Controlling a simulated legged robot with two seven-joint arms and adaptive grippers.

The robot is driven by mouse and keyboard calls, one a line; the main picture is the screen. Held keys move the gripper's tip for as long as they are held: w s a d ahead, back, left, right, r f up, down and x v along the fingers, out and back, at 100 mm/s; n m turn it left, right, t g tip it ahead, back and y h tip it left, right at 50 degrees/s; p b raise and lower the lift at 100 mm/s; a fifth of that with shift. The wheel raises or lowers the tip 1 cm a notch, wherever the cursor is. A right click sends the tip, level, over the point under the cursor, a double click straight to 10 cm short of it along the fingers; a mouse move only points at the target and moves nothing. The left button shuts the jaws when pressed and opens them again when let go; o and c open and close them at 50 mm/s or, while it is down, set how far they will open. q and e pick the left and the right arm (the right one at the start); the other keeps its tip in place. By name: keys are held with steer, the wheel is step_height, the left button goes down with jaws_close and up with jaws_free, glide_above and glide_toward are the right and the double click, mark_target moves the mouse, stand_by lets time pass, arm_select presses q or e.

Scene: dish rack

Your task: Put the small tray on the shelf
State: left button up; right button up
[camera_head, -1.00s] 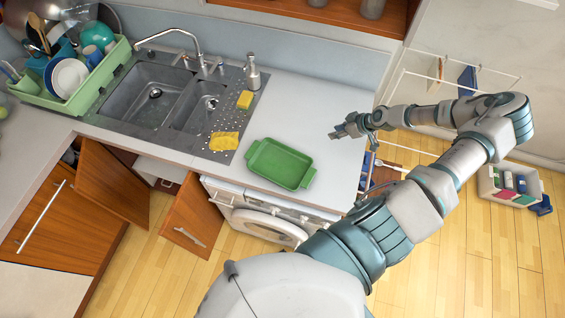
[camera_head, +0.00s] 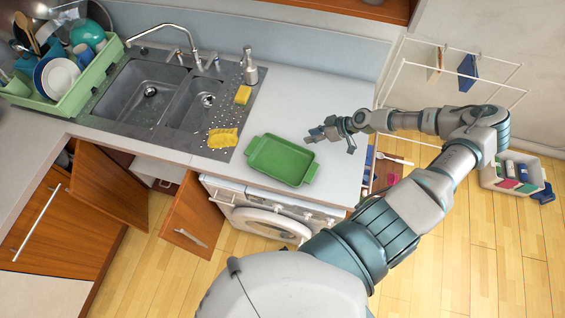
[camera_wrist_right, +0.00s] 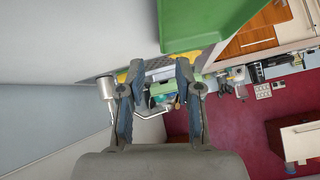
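The small green tray (camera_head: 282,160) lies flat on the white counter, above the washing machine, in the head view. It also fills the top of the right wrist view (camera_wrist_right: 200,22). My right gripper (camera_head: 320,137) is above the counter, just right of the tray's far right corner, apart from it. In the right wrist view my right gripper (camera_wrist_right: 158,70) has its two fingers spread with nothing between them. A wooden shelf (camera_head: 345,8) shows at the top edge of the head view, mostly cut off. My left gripper is not in view.
Left of the tray are a yellow cloth (camera_head: 223,138), a yellow sponge (camera_head: 243,95), a soap dispenser (camera_head: 250,68) and the sink (camera_head: 150,92). A green dish rack (camera_head: 85,85) holds dishes. A white wire rack (camera_head: 415,66) stands right of the counter. Cabinet doors below hang open.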

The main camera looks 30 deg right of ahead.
mark_target(289, 142)
steer(key=b+x, duration=0.3)
steer(key=x, duration=0.1)
steer(key=shift+w+a+f+b, duration=0.1)
steer(key=shift+a+f+b, duration=0.05)
steer(key=shift+a+b, duration=0.25)
steer(key=shift+w+a+f, duration=0.1)
steer(key=shift+w+f, duration=0.1)
steer(key=shift+w, duration=0.05)
steer(key=shift+w+f, duration=0.3)
steer(key=shift+f, duration=0.1)
steer(key=x, duration=0.4)
steer(key=shift+w+f, duration=0.1)
steer(key=shift+w, duration=0.05)
steer(key=shift+w+a+f, duration=0.15)
steer(key=shift+a+f, duration=0.1)
steer(key=shift+a, duration=0.05)
steer(key=c, duration=0.5)
steer(key=shift+d, duration=0.15)
jaws_close()
